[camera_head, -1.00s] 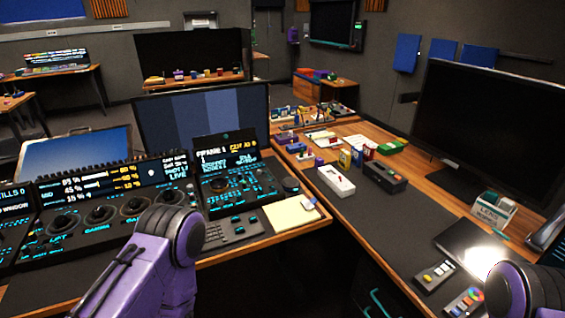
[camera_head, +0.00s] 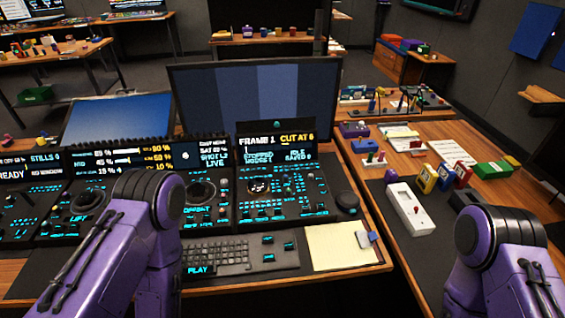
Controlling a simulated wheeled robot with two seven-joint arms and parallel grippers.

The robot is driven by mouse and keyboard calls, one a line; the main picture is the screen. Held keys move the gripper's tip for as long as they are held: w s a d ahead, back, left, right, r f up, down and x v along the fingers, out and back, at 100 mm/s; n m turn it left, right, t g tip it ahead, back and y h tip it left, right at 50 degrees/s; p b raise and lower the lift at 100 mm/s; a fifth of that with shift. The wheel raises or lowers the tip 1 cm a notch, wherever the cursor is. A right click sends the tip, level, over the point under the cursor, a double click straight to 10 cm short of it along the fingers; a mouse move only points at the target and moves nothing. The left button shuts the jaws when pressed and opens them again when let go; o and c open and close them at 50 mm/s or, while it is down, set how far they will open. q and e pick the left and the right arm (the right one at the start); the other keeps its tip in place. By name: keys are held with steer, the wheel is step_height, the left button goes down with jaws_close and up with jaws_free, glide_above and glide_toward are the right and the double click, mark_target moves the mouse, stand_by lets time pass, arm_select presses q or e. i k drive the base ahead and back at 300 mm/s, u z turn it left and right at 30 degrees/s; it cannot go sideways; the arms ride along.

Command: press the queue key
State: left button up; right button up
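The right-hand black control panel (camera_head: 288,210) stands on the desk with many small cyan-lit keys and a screen (camera_head: 277,148) reading "FRAME 1" and "CUT AT 6". The key labels are mostly too small to read, so I cannot tell which is the queue key. A keyboard (camera_head: 218,256) lies in front, with a key marked "PLAY" (camera_head: 198,270) and a few separate keys (camera_head: 267,258) at its right. My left arm's purple links cover part of the panels at left. My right arm's links stand at lower right, over the side desk. Neither gripper shows.
A large monitor (camera_head: 255,95) stands behind the panels. A cream pad (camera_head: 338,247) lies right of the keyboard, with a black knob (camera_head: 347,203) behind it. The side desk carries a white box (camera_head: 410,208), small coloured items and a green block (camera_head: 493,169).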

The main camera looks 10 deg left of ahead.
mark_target(290, 246)
steer(key=u, duration=0.05)
steer(key=k, duration=0.5)
steer(key=u, duration=1.25)
steer(key=i, duration=0.6)
steer(key=z, duration=0.75)
